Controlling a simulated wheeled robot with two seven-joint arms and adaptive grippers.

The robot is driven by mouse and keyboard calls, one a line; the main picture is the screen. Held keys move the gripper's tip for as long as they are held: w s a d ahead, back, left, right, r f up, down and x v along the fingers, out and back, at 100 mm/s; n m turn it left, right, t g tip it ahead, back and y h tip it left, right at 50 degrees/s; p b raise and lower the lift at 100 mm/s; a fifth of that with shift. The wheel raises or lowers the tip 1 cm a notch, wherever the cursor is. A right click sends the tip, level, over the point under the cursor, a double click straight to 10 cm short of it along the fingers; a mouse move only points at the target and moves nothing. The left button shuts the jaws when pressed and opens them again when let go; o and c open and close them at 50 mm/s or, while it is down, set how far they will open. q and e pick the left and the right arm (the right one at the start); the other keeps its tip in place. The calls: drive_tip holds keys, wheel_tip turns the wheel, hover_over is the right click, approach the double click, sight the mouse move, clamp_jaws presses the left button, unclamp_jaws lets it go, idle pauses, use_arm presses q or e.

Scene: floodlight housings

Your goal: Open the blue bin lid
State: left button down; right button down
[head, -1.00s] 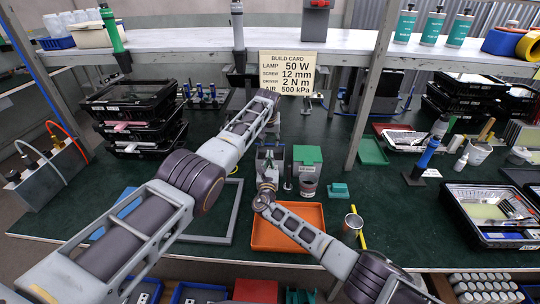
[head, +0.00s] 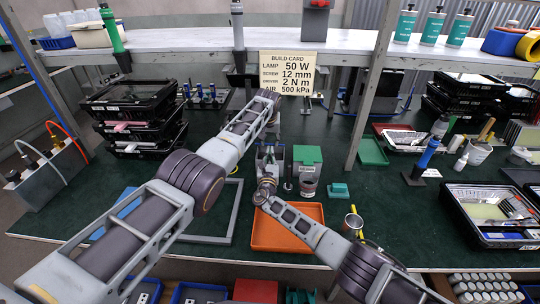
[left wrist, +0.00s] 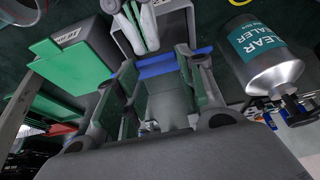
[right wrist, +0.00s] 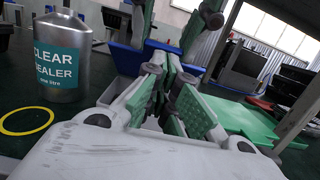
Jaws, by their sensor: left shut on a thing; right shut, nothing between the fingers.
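A blue edge, likely the bin lid, crosses between the fingertips of my left gripper (left wrist: 158,68) in the left wrist view. Blue parts (right wrist: 127,60) also show behind the fingers in the right wrist view. My right gripper (right wrist: 163,80) is shut and empty, close to the left gripper's fingers. In the head view both hands meet above the dark bench mat, left of the green bin (head: 307,158); their fingers are small and partly hidden there.
A clear sealer can (right wrist: 62,58) stands close to the grippers, near a yellow ring (right wrist: 27,121). An orange tray (head: 287,232) lies in front of the hands. A shelf post (head: 368,90) rises behind on the right.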

use_arm(q)
drive_tip(key=shift+f, duration=0.15)
drive_tip(key=shift+s+f, duration=0.1)
drive_tip(key=shift+f, duration=0.05)
use_arm(e)
drive_tip(key=shift+w+d+r, duration=0.1)
drive_tip(key=shift+w+r, duration=0.45)
drive_tip(key=shift+r, duration=0.3)
use_arm(q)
drive_tip(key=c, duration=1.2)
unclamp_jaws()
drive_tip(key=o, duration=0.3)
drive_tip(key=shift+w, duration=0.2)
use_arm(e)
drive_tip(key=shift+w+f, duration=0.1)
drive_tip(key=shift+f, duration=0.15)
use_arm(q)
drive_tip(key=shift+s+r, duration=0.1)
drive_tip(key=shift+r, duration=0.4)
drive_tip(key=shift+r, duration=0.2)
drive_tip(key=shift+v, duration=5.3)
